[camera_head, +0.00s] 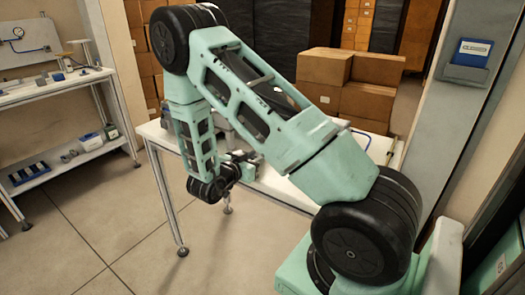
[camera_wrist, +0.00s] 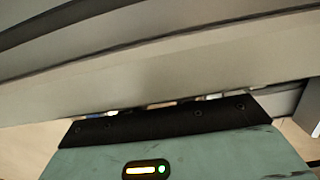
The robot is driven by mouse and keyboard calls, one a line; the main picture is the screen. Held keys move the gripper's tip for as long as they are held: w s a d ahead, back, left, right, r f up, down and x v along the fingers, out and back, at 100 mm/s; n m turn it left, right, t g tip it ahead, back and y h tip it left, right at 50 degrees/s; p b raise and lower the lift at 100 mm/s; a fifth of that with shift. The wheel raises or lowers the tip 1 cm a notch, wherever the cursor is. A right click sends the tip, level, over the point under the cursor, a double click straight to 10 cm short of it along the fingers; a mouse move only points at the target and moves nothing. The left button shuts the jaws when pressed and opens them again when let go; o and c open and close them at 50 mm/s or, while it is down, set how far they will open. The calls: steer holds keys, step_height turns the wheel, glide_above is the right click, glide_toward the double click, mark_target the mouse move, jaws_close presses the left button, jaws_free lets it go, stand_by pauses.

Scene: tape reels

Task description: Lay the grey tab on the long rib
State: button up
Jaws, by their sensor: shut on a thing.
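My gripper (camera_head: 243,160) is at the near edge of the white table, partly behind my own arm, and small in the head view. It is shut on a grey piece, which I take to be the grey tab. In the wrist view, broad grey bands (camera_wrist: 150,75) cross the picture very close to the camera, above my gripper's green and black housing. I cannot tell where the tab ends there, and the fingertips are hidden. I cannot pick out the long rib in either view.
The white table (camera_head: 286,190) stands under my arm, which hides most of its top. A workbench (camera_head: 50,92) with a lower shelf (camera_head: 68,163) stands at the left. Cardboard boxes (camera_head: 365,100) are stacked behind the table. A grey pillar (camera_head: 455,125) stands at the right. The floor at left front is clear.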

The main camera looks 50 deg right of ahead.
mark_target(259, 155)
steer(key=d, duration=0.4)
steer(key=shift+w+d+p, duration=0.1)
steer(key=shift+d+p, duration=0.2)
steer(key=shift+p, duration=0.05)
steer(key=shift+a+f, duration=0.1)
steer(key=shift+a, duration=0.05)
steer(key=shift+f, duration=0.1)
steer(key=shift+f, duration=0.1)
steer(key=o, duration=0.9)
steer(key=shift+o, duration=0.2)
